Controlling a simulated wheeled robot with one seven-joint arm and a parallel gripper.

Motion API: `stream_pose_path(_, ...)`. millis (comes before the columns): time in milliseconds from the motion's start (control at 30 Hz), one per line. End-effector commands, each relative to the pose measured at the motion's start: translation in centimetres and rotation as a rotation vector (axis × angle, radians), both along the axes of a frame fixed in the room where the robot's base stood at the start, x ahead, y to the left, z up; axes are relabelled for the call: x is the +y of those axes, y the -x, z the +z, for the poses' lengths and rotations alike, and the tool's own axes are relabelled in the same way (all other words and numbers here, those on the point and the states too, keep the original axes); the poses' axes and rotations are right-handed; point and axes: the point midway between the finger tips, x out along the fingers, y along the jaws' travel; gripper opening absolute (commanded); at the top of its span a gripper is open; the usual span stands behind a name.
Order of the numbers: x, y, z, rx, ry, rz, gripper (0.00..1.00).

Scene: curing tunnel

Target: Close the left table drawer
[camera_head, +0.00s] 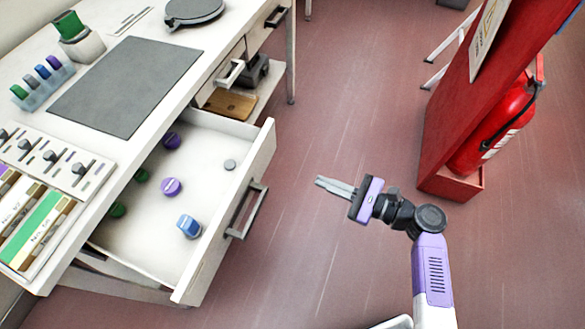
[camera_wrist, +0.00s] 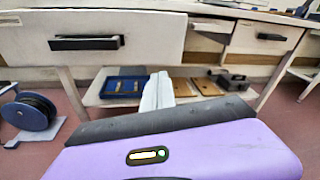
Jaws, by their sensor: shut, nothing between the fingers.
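The left table drawer (camera_head: 205,262) is pulled out of the white table in the head view, and its inside shows. Its front carries a dark bar handle (camera_head: 247,210). Purple, green and blue small items and a grey disc lie in it. In the wrist view a drawer front with a dark handle (camera_wrist: 87,43) shows at the upper left. My gripper (camera_head: 320,181) is shut and empty, its fingers pointing left toward the drawer front. It is apart from the drawer, over open floor to the right of it. Its fingertips also show in the wrist view (camera_wrist: 157,78).
The tabletop holds a dark mat (camera_head: 125,85), a vial rack (camera_head: 42,82) and a control panel (camera_head: 50,155). Other drawers (camera_head: 265,28) sit farther along the table. A red stand with a fire extinguisher (camera_head: 493,125) is at right. Floor between is clear.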

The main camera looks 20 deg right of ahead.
Motion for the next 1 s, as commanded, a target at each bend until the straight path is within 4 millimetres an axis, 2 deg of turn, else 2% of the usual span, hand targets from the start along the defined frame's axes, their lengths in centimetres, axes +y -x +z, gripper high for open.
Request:
stream_pose_path(33,1.1,1.3,0.3,0.043,-0.107,0.048,0.00)
stream_pose_path(100,2.2,2.4,1.3,0.085,-0.207,0.103,0.00)
stream_pose_path(267,3.0,3.1,1.7,0.138,-0.271,0.143,0.00)
stream_pose_path(467,4.8,1.7,1.7,0.142,-0.272,0.143,0.00)
stream_pose_path(1000,12.5,-4.3,1.7,0.141,-0.269,0.141,0.00)
